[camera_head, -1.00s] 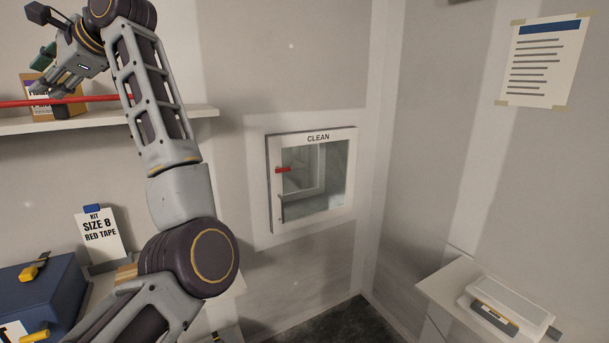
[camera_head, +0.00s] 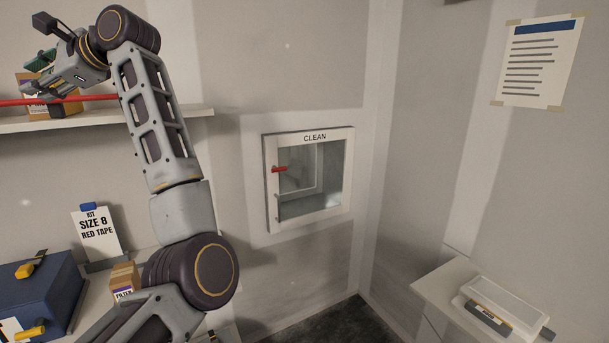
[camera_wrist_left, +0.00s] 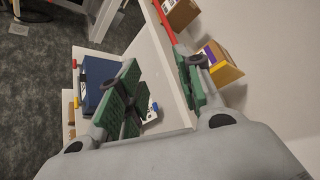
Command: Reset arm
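My left arm rises across the left of the head view, with its elbow high and its forearm pointing left. My left gripper (camera_head: 36,76) is near the upper shelf, in front of a carton there. In the left wrist view its two green-padded fingers (camera_wrist_left: 157,82) stand apart with nothing between them. My right gripper is not in view.
The upper shelf (camera_head: 190,112) has a red bar (camera_head: 85,99) along it. Below are a blue case (camera_head: 45,290), a "SIZE 8 RED TAPE" card (camera_head: 96,234) and a filter carton (camera_head: 124,280). A "CLEAN" hatch (camera_head: 314,137) is in the wall. A side shelf (camera_head: 432,283) stands right.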

